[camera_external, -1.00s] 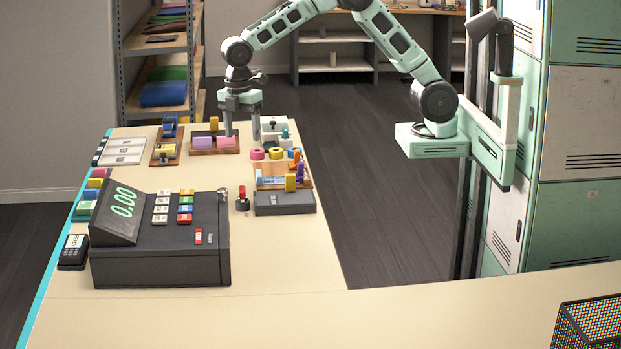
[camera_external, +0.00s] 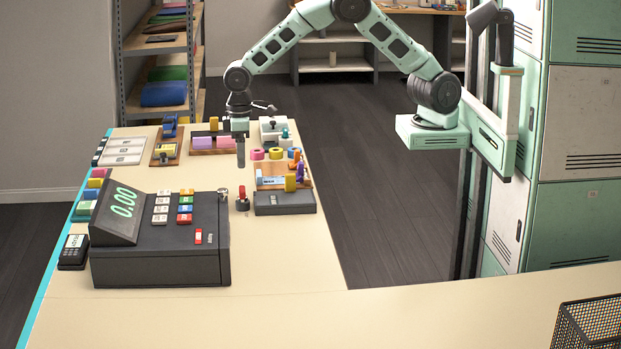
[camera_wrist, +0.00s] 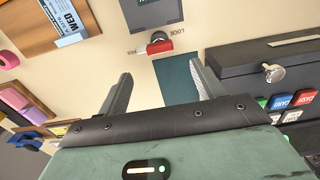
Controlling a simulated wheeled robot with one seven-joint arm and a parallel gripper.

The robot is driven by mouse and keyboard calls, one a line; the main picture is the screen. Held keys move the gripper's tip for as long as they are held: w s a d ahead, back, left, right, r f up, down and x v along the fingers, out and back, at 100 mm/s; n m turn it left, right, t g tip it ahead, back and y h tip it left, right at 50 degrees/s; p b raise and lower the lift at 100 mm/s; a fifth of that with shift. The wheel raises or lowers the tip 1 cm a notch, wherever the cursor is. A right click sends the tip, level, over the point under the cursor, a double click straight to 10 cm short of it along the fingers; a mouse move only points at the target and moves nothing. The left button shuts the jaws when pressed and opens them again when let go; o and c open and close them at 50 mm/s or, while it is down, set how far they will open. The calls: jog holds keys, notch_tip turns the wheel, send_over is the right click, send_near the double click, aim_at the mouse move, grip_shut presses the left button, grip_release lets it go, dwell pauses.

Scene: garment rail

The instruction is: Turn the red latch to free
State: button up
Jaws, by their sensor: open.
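The red latch (camera_external: 242,201) stands on the counter just right of the cash register. In the wrist view the red latch (camera_wrist: 152,48) has a dark round knob and a red bar lying between the printed words LOCK, at its upper right, and FREE, at its lower left. I cannot tell which setting it is in. My gripper (camera_external: 240,164) hangs fingers-down above the counter, beyond the latch in the external view and apart from it. In the wrist view my gripper (camera_wrist: 161,75) is open and empty, with the latch ahead of its fingertips.
The cash register (camera_external: 160,240) stands left of the latch; its silver key (camera_wrist: 273,73) juts out near the right finger. A dark box with a wooden tray (camera_external: 285,202) stands close on the latch's right. The counter (camera_external: 275,255) in front is clear.

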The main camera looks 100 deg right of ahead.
aim_at(242, 188)
notch_tip(242, 188, down, 10)
jog(key=shift+r+p, duration=0.25)
jog(key=shift+p, duration=0.8)
jog(key=c, duration=1)
